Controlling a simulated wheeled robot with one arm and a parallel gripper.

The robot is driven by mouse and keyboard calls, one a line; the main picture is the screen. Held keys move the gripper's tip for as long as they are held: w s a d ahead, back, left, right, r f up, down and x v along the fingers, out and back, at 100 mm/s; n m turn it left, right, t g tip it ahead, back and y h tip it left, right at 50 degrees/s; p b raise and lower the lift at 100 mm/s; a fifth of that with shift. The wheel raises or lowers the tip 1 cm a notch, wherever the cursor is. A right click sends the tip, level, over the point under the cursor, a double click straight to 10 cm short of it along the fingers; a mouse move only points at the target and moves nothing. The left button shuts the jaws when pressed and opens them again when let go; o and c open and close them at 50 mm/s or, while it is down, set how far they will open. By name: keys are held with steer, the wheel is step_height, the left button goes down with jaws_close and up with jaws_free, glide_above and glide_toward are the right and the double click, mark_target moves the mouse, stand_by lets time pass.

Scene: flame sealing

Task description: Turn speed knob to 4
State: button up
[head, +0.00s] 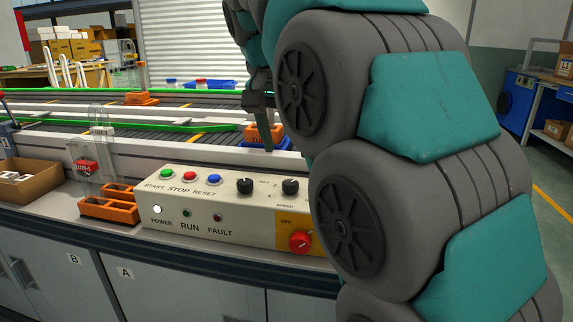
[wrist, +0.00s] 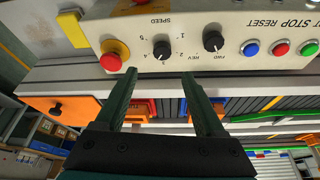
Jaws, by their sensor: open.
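The speed knob (head: 290,186) is a black round knob on the top of the cream control box (head: 230,222), right of a similar black FWD/REV knob (head: 244,186). In the wrist view the picture is upside down; there the speed knob (wrist: 162,50) sits beside its printed numbers, with the FWD/REV knob (wrist: 213,41) to its right. Which number its pointer marks is too small to tell. My gripper (head: 264,132) is open and empty, beyond the box over the conveyor side. Its two fingers (wrist: 158,76) straddle empty space, apart from the knob.
A red stop button (head: 300,241) on a yellow panel is at the box's right end. Green, red and blue buttons (head: 190,176) line its left. Orange trays (head: 108,205) stand left of it. A blue bin (head: 257,145) is on the conveyor near my gripper.

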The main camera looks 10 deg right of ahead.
mark_target(291, 183)
steer(key=shift+w+d+f+n+y, duration=0.4)
steer(key=shift+f+n+y, duration=0.3)
steer(key=shift+f+n, duration=1)
steer(key=shift+w+d+f+n+y, duration=0.2)
steer(key=shift+w+f+n+y, duration=0.4)
steer(key=shift+f+n, duration=1.05)
steer(key=shift+w+d+f+n+y, duration=0.35)
steer(key=shift+f+n+y, duration=0.55)
steer(key=shift+n, duration=1.45)
jaws_close()
